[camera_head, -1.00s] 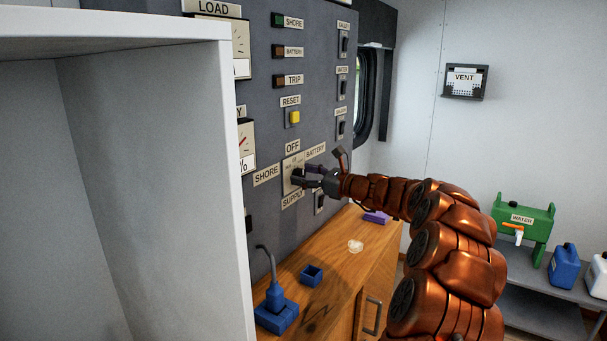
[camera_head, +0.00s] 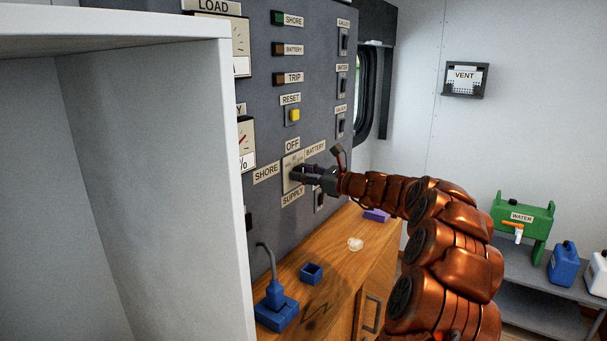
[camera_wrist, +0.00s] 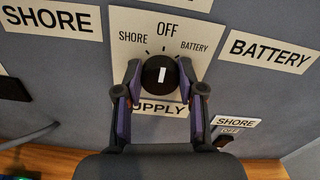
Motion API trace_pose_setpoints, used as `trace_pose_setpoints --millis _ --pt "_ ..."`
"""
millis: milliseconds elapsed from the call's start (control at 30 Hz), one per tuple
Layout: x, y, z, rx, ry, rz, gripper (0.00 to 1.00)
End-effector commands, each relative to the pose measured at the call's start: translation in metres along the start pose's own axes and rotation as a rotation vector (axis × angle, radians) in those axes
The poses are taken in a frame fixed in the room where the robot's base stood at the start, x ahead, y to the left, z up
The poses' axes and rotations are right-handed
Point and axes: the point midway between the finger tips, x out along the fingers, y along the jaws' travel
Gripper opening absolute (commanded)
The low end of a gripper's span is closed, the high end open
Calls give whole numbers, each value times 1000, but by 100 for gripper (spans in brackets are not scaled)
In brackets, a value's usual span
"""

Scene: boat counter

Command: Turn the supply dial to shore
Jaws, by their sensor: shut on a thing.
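The supply dial (camera_wrist: 161,76) is a round black knob with a white pointer mark, on a pale plate (camera_wrist: 121,28) marked SHORE, OFF and BATTERY. Its pointer stands about upright in the wrist view, toward OFF. My gripper (camera_wrist: 160,88) is shut on the dial, with one purple-sided finger at its left and one at its right. In the head view my gripper (camera_head: 300,174) reaches the plate (camera_head: 293,160) from the right and hides most of the knob. The SHORE label (camera_head: 266,173) is left of the plate and the BATTERY label (camera_head: 315,149) is at its upper right.
The grey panel also carries a yellow reset button (camera_head: 294,115), indicator lamps and several switches. Below is a wooden counter (camera_head: 335,268) with a blue plug block (camera_head: 277,312), a small blue box (camera_head: 311,274) and a purple block (camera_head: 377,215). A white partition (camera_head: 150,170) stands at the left.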

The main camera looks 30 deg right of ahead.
Motion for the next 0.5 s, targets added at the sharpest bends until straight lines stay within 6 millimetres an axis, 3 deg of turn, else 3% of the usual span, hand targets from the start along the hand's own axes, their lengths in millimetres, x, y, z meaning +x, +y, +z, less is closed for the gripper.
trace_pose_setpoints --millis 267,500 --pt "0 1 -2 -59 -1 0 4" --pt "1 2 -4 -217 -2 1 4"
